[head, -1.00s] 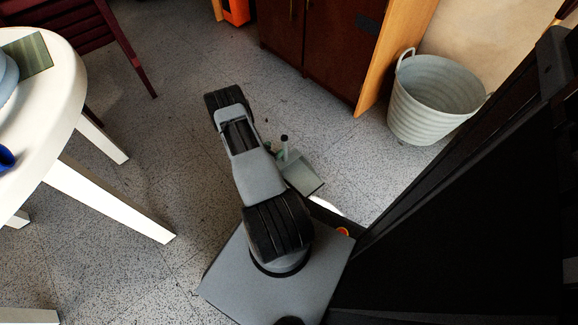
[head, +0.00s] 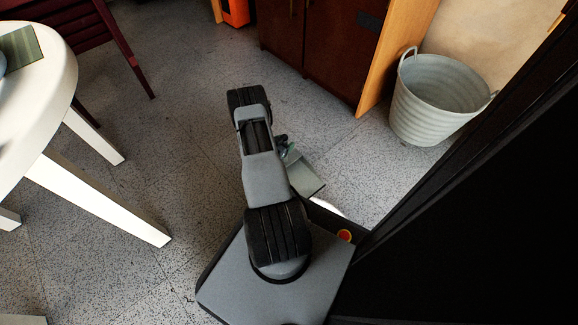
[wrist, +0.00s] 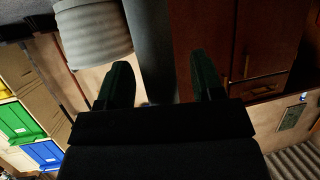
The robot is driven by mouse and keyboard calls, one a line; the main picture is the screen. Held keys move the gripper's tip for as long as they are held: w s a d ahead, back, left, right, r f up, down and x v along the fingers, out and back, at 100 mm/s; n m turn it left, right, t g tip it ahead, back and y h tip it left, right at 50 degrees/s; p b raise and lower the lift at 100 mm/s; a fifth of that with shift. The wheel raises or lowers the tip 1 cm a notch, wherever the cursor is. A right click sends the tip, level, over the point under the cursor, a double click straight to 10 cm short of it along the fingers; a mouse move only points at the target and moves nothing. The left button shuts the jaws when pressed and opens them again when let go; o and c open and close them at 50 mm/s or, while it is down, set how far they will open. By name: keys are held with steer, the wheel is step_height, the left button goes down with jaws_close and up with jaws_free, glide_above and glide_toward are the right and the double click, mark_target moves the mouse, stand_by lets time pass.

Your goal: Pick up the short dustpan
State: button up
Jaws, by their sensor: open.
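The short dustpan (head: 306,176) is a grey-green pan on the speckled floor, just right of my arm in the head view. Its upper part is largely hidden by my arm and gripper. My gripper (head: 283,144) shows only as a small dark green piece beside the arm, close to the dustpan's handle end; I cannot tell whether they touch. In the wrist view, the two dark fingers of my gripper (wrist: 160,62) stand wide apart and open. I cannot clearly make out the dustpan there.
A ribbed grey bucket (head: 437,100) stands at the right, beside a dark brown cabinet (head: 318,45) with a light wood side. A white table (head: 52,95) and a dark red chair (head: 68,30) are at the left. The floor between table and arm is clear.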

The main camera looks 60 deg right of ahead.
jaws_close()
stand_by(0.4)
